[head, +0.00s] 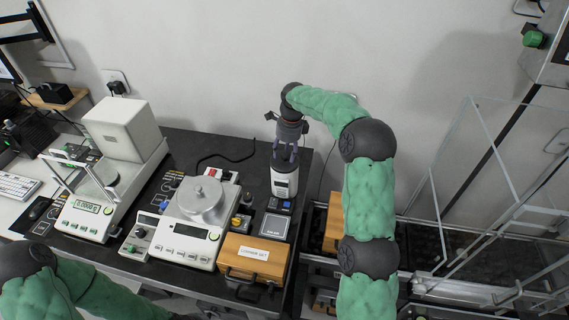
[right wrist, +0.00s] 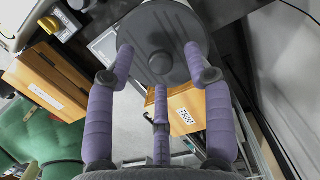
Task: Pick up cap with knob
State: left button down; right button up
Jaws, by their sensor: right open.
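A dark grey round lid with a ridge and a small raised centre (right wrist: 152,28) shows in the right wrist view, between and beyond my fingertips. It appears to top the white and black canister (head: 284,183) that stands upright on the black table in the head view. My right gripper (head: 287,151) is open right above the canister, fingers pointing down; it also shows in the right wrist view (right wrist: 159,76). Whether the fingers touch the lid I cannot tell. A silver lidded vessel with a small knob (head: 203,197) sits on the middle balance. My left gripper is out of view.
The middle balance (head: 187,242) stands left of the canister. A wooden box with a white label (head: 252,265) stands in front, another wooden box (head: 333,222) to the right. A white analytical balance (head: 90,215) is at left. Clear panels (head: 470,150) stand at right.

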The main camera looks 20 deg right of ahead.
jog(key=shift+f, duration=0.75)
grip_shut()
jog(key=shift+r, duration=0.15)
